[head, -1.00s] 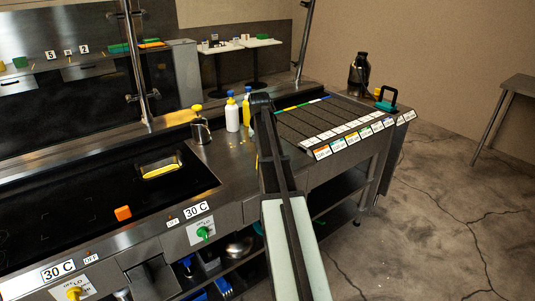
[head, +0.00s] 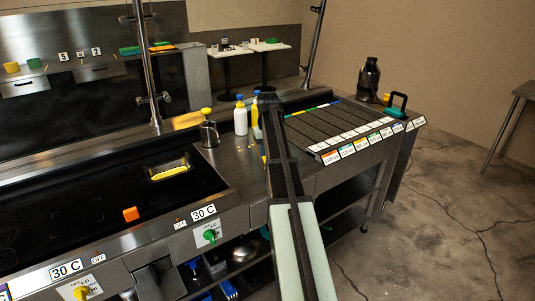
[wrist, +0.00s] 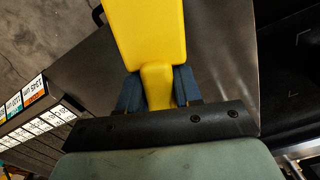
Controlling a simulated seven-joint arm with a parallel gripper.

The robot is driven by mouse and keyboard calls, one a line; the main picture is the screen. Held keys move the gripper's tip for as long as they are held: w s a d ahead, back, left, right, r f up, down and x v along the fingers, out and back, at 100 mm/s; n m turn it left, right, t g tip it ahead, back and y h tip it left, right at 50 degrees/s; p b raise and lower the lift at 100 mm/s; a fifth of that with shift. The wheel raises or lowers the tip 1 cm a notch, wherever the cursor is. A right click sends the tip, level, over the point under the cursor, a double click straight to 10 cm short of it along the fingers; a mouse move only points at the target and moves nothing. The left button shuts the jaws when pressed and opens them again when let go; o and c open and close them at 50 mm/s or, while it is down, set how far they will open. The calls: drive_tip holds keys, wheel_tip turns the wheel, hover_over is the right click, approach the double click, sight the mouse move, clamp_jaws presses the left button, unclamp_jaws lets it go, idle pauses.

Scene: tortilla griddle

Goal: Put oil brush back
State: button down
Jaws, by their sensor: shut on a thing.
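In the wrist view my gripper (wrist: 157,88) has its two dark blue fingers closed on a yellow tool (wrist: 143,35). Its narrow neck is between the fingers and a wide flat part extends beyond them; I take it to be the oil brush, but its far end is cut off. A metal jug (head: 209,136) with a yellow top stands on the counter left of my arm. A small metal tray (head: 168,166) with yellow contents sits on the dark griddle.
A white bottle with a blue cap (head: 240,120) stands beside the jug, and another bottle is partly hidden by my arm. An orange block (head: 130,214) lies on the griddle. Labelled dark strips (head: 345,125) cover the right counter. A dark jar (head: 369,79) stands at its far end.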

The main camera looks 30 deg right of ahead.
drive_tip(key=shift+f, duration=0.15)
drive_tip(key=shift+f, duration=3.45)
drive_tip(key=c, duration=0.7)
unclamp_jaws()
wheel_tip(320, 180, up, 14)
drive_tip(key=shift+f, duration=0.1)
